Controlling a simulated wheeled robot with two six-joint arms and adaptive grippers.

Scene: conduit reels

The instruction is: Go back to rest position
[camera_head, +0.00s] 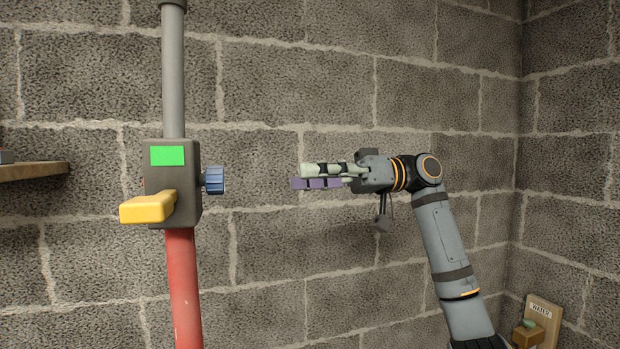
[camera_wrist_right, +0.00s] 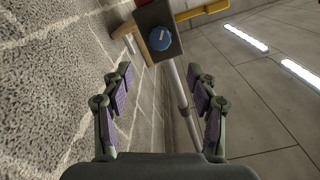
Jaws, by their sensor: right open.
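My right gripper (camera_head: 318,176) is raised in front of the block wall, its fingers pointing left in the head view. In the right wrist view its two padded fingers (camera_wrist_right: 160,92) stand apart with nothing between them. To the left is a dark box (camera_head: 173,213) with a green panel (camera_head: 167,155), a yellow lever (camera_head: 147,207) and a blue knob (camera_head: 214,180). The gripper is apart from the knob. The box and the blue knob (camera_wrist_right: 161,38) also show beyond the fingertips in the right wrist view. My left gripper is not in view.
A grey pipe (camera_head: 173,75) enters the box from above and a red pipe (camera_head: 184,290) leaves below. A wooden shelf (camera_head: 34,171) juts in at the left. A small wooden plaque marked "WATER" (camera_head: 541,312) is at the lower right. The space around the right gripper is clear.

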